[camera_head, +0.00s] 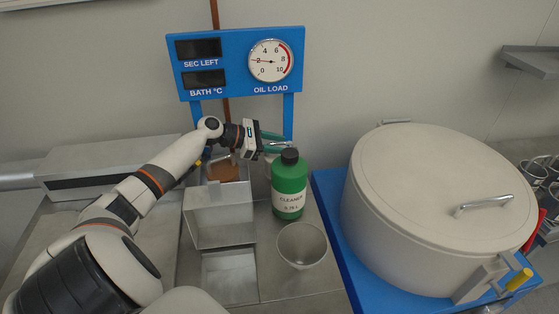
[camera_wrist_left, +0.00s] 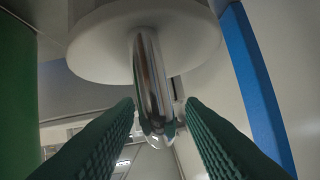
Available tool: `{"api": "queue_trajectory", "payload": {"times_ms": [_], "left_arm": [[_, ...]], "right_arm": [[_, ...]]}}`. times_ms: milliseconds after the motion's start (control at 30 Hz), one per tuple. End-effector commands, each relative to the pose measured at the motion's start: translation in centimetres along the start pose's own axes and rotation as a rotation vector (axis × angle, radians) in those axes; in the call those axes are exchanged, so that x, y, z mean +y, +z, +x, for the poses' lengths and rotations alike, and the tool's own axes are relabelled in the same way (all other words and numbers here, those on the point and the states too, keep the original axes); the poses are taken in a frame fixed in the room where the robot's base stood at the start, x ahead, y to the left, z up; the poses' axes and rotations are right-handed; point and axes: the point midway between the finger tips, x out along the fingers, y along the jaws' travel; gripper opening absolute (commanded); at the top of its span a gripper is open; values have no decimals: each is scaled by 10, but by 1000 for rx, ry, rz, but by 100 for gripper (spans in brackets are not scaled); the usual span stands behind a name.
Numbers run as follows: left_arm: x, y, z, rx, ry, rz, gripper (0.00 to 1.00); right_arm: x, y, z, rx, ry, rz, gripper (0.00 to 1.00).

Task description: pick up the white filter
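The white filter (camera_wrist_left: 145,45) shows in the left wrist view as a pale round body with a shiny metal stem. My left gripper (camera_head: 283,142) is above the filter, beside the bottle's cap. In the left wrist view its green ridged fingers (camera_wrist_left: 160,105) are apart, one on each side of the stem. A gap shows between each fingertip and the stem, so the gripper is open. My right gripper is not in view.
The green cleaner bottle (camera_head: 290,188) stands close to my left gripper. A metal bowl (camera_head: 302,246) is in front of it, and a box-shaped metal fryer (camera_head: 220,222) is left. A blue gauge panel (camera_head: 236,62) stands behind. A large lidded pot (camera_head: 430,205) fills the right.

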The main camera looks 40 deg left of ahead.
Motion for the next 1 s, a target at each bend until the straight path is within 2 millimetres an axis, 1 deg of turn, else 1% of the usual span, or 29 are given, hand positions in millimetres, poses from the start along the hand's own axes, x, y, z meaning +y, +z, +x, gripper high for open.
{"api": "queue_trajectory", "payload": {"times_ms": [100,300,467,500,533,900,1000], "left_arm": [[0,0,6,-1,-1,0,36],[0,0,7,-1,-1,1,36],[0,0,6,-1,-1,1,10],[0,0,6,-1,-1,1,3],[0,0,6,-1,-1,1,0],[0,-1,6,0,-1,1,0],[-2,-6,4,0,-1,4,0]], "right_arm": [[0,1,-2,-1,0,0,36],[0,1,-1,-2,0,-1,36],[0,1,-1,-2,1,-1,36],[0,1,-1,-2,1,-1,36],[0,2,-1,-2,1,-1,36],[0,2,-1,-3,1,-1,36],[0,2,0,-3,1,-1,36]]}}
